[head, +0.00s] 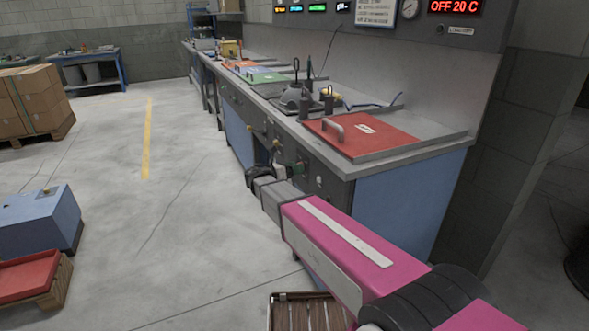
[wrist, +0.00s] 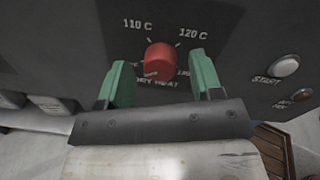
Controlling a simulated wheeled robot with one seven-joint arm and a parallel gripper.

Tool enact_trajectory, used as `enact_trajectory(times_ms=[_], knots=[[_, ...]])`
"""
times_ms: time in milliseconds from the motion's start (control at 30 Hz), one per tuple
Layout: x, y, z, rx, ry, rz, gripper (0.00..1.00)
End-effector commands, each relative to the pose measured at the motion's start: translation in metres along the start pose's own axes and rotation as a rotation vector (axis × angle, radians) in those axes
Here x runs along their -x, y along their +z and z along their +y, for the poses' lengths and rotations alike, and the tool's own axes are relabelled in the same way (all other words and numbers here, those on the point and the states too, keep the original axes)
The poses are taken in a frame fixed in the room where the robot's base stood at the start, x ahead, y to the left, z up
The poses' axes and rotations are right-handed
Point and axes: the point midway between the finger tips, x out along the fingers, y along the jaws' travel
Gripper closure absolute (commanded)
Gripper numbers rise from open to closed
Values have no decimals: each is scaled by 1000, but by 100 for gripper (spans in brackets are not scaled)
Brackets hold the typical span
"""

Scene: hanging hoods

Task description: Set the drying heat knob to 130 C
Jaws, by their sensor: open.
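The red round drying heat knob (wrist: 158,58) is on a dark panel in the wrist view. The labels 110 C and 120 C stand above it. Another label at its right is partly covered by a finger, and text below is partly hidden. A pale mark shows at the knob's lower left; I cannot tell for sure that it is the pointer. My gripper (wrist: 159,66) is open, with one green finger on each side of the knob and visible gaps between. In the head view my gripper (head: 287,170) is at the bench front; the knob is hidden there.
A START button (wrist: 285,65) and a smaller reddish button (wrist: 301,95) sit right of the knob. The display (head: 455,7) reads OFF 20 C. A red lid (head: 375,137) lies on the bench top.

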Motion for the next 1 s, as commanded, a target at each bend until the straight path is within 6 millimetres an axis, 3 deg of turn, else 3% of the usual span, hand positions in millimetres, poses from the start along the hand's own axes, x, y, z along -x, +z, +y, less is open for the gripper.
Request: enact_trajectory(times_ms=[200, 333, 367, 733, 1000], knots=[[0, 0, 0, 0, 0, 0, 44], [0, 0, 0, 0, 0, 0, 86], [0, 0, 0, 0, 0, 0, 90], [0, 0, 0, -42, 0, -2, 90], [0, 0, 0, -208, -3, -11, 90]])
